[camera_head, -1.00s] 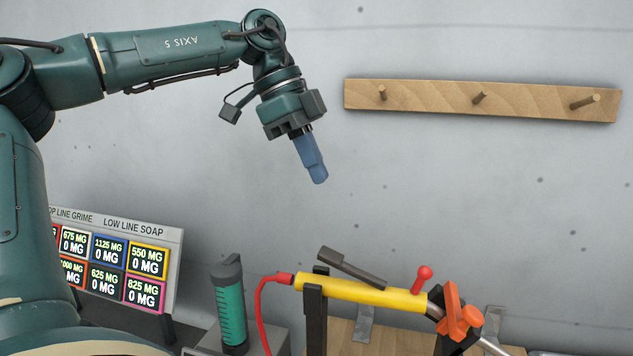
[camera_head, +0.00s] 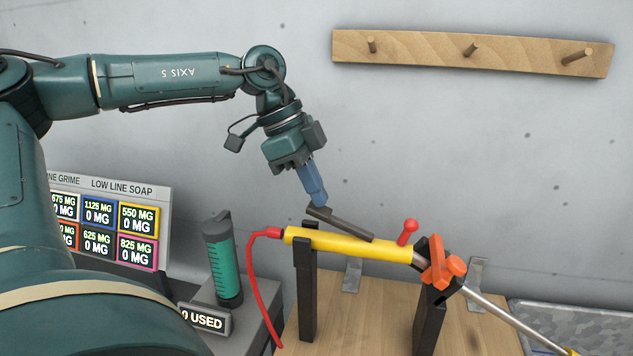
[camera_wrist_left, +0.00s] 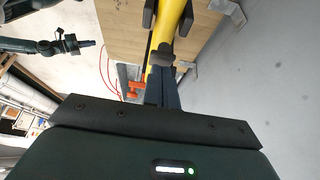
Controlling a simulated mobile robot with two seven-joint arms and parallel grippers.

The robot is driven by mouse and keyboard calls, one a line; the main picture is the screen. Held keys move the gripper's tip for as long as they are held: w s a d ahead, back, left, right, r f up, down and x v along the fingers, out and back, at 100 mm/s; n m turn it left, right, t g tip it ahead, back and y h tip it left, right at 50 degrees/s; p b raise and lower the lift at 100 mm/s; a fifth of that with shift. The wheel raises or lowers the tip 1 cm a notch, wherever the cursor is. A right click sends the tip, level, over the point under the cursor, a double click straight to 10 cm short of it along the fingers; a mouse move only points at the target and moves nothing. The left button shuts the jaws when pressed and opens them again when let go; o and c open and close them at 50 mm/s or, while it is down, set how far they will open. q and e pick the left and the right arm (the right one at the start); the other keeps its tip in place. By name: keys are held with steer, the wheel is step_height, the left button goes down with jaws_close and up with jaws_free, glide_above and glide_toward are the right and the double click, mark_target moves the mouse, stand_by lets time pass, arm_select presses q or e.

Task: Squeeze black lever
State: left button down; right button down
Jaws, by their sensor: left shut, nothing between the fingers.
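The black lever (camera_head: 346,225) slants above the yellow tube (camera_head: 350,244) of a lance held in black stands. My left gripper (camera_head: 320,202) is shut, with its blue fingers together and empty. Its fingertips are at the raised left end of the lever; whether they touch it is hard to tell. In the left wrist view the shut fingers (camera_wrist_left: 162,92) point at the dark lever end (camera_wrist_left: 162,59), in line with the yellow tube (camera_wrist_left: 170,25). My right gripper (camera_wrist_left: 88,43) shows small at the left of that view; its jaw state is unclear.
A red knob (camera_head: 410,226) and orange clamp (camera_head: 440,266) are right of the lever. A red hose (camera_head: 257,290) hangs from the tube's left end. A green-and-black bottle (camera_head: 224,262) stands left. A peg board (camera_head: 430,50) is on the wall above.

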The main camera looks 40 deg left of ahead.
mark_target(308, 205)
arm_select(q)
steer(key=shift+s+a+f+b, duration=0.1)
steer(key=shift+a+f+b, duration=0.1)
steer(key=shift+f+b, duration=0.35)
steer(key=shift+s+a+f+t+h+b, duration=0.2)
steer(key=shift+f+t+h+b, duration=0.45)
steer(key=shift+b, duration=0.6)
steer(key=shift+s+a+f+h, duration=0.15)
steer(key=shift+s+a+h, duration=0.05)
steer(key=shift+a+h, duration=0.35)
steer(key=shift+w+d, duration=0.1)
steer(key=shift+d, duration=0.15)
arm_select(e)
steer(key=shift+s+a+f+t+y, duration=0.15)
steer(key=shift+a+f+y, duration=0.15)
steer(key=shift+a, duration=0.2)
steer(key=shift+a+f+t+y, duration=0.2)
steer(key=shift+a+f, duration=0.1)
steer(key=shift+a, duration=0.15)
steer(key=shift+d, duration=0.1)
steer(key=shift+a, duration=0.2)
